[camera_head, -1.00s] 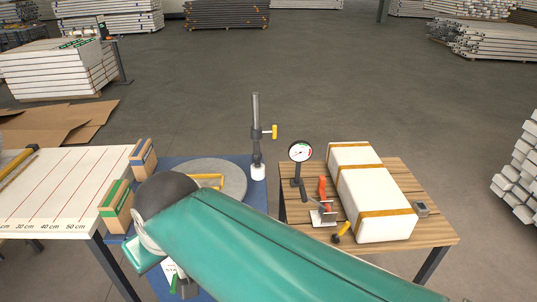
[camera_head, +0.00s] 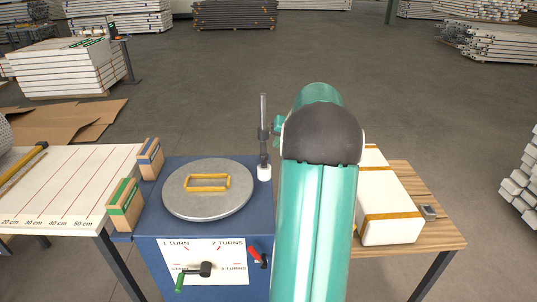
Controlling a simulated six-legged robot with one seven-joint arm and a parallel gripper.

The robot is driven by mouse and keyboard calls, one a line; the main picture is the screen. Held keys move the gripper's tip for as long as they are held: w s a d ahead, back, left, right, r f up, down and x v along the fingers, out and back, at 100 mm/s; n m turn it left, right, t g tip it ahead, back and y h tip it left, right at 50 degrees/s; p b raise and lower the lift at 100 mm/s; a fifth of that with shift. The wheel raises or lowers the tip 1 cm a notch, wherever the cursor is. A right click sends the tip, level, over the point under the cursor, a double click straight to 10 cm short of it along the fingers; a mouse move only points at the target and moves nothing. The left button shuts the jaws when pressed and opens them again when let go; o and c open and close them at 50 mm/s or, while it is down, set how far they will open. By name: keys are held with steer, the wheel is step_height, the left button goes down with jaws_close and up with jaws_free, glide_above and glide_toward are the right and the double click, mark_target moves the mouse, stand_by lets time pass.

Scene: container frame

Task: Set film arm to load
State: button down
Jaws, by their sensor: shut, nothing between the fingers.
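An upright grey post (camera_head: 263,120) with a dark collar and a white lower end stands at the back right of the blue machine (camera_head: 205,228); it appears to be the film arm. The yellow handle on its right is hidden now. My teal arm (camera_head: 318,215) rises in front, with a dark elbow. A small teal part of it (camera_head: 277,124) shows just right of the collar; whether it touches the post cannot be told. My gripper's fingers are hidden behind the arm. No load mark can be read.
A round grey turntable (camera_head: 207,189) bears a yellow frame (camera_head: 207,183). A white wrapped box (camera_head: 390,205) lies on the wooden table (camera_head: 435,228) at right.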

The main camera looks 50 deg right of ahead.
mark_target(264, 156)
steer(key=s+d+f+m, duration=0.1)
steer(key=s+d+f, duration=0.2)
steer(key=d, duration=0.3)
steer(key=shift+s+d+h, duration=0.15)
steer(key=shift+d+h, duration=0.15)
steer(key=shift+d, duration=0.1)
steer(key=shift+f, duration=0.1)
steer(key=w+a+f, duration=0.1)
steer(key=w+f, duration=0.6)
steer(key=w, duration=0.2)
steer(key=shift+w+f, duration=0.25)
steer(key=shift+f, duration=0.15)
steer(key=shift+a, duration=0.15)
